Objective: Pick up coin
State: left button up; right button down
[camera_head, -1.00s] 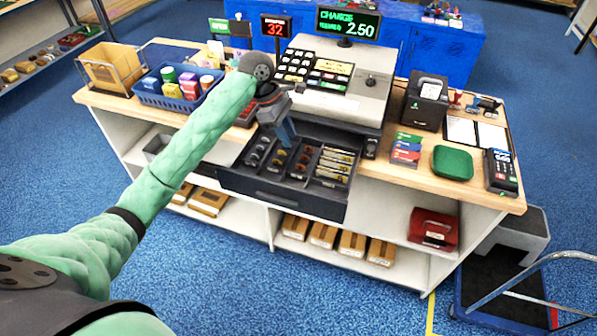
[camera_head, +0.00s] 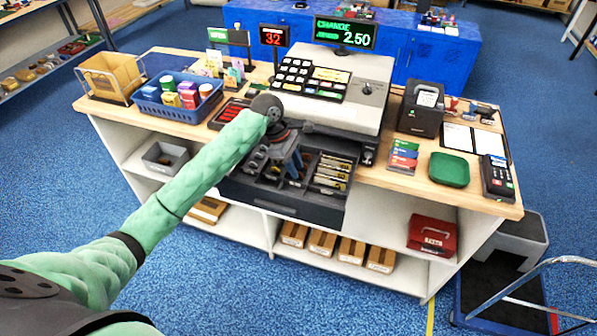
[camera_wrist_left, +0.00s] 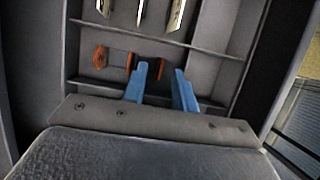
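The open cash drawer (camera_head: 262,205) holds coins in its compartments. In the left wrist view, several copper coins stand on edge in one compartment: one copper coin (camera_wrist_left: 100,57) at the left, others close by the fingers. Silver coins (camera_wrist_left: 141,12) show in the compartment above. My left gripper (camera_wrist_left: 162,82) has blue fingers set apart, reaching down into the drawer. One copper coin (camera_wrist_left: 159,67) shows between the fingertips; I cannot tell whether they touch it. In the head view my left gripper (camera_head: 297,170) hides part of the coin compartments. My right gripper is out of view.
The register (camera_head: 335,90) stands right behind the drawer. Upright banknotes (camera_head: 332,175) fill the drawer's right side. A blue basket (camera_head: 178,98) stands to the left on the counter; a green dish (camera_head: 449,170) and a card terminal (camera_head: 497,175) are at the right.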

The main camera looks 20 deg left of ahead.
pick_arm(q)
jog(key=shift+x, duration=0.75)
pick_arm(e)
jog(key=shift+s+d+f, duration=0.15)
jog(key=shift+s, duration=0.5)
pick_arm(q)
jog(key=shift+c, duration=0.2)
grip_shut()
